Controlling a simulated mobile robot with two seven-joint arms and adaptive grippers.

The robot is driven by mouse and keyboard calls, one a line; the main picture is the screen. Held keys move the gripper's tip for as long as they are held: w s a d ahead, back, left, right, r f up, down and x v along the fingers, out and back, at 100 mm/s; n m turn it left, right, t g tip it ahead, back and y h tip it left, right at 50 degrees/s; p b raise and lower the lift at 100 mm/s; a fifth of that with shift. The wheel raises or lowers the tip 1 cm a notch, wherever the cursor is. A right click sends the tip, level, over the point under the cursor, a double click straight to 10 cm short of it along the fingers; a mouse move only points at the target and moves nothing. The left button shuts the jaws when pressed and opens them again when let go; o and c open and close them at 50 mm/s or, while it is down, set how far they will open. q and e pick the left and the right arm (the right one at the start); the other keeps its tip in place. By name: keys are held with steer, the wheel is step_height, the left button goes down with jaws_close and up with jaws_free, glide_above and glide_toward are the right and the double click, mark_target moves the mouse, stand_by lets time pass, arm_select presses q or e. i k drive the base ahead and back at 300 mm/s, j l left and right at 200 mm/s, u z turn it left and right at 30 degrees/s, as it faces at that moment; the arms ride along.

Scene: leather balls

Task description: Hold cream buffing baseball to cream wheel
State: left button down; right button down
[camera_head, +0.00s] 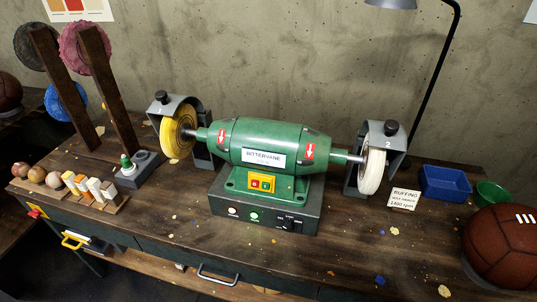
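A green bench grinder (265,150) stands mid-bench with a buffing wheel at each end. The cream wheel (373,171) is on the right end under a grey guard marked 2. A yellow wheel (176,133) is on the left end under a guard marked 1. Several small balls sit in a row at the bench's left edge: a brownish one (20,169), a tan one (37,174) and another tan one (54,180). They are too small to tell which is the cream baseball. Nothing touches the cream wheel. Neither of my grippers is in view.
Coloured bars (88,187) stand beside the balls. A large brown laced ball (503,246) sits at the right front. A blue tray (445,183), a green bowl (491,193) and a buffing sign (404,199) lie right of the grinder. A lamp post (435,85) rises behind.

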mark_target(54, 180)
steer(key=u, duration=1.5)
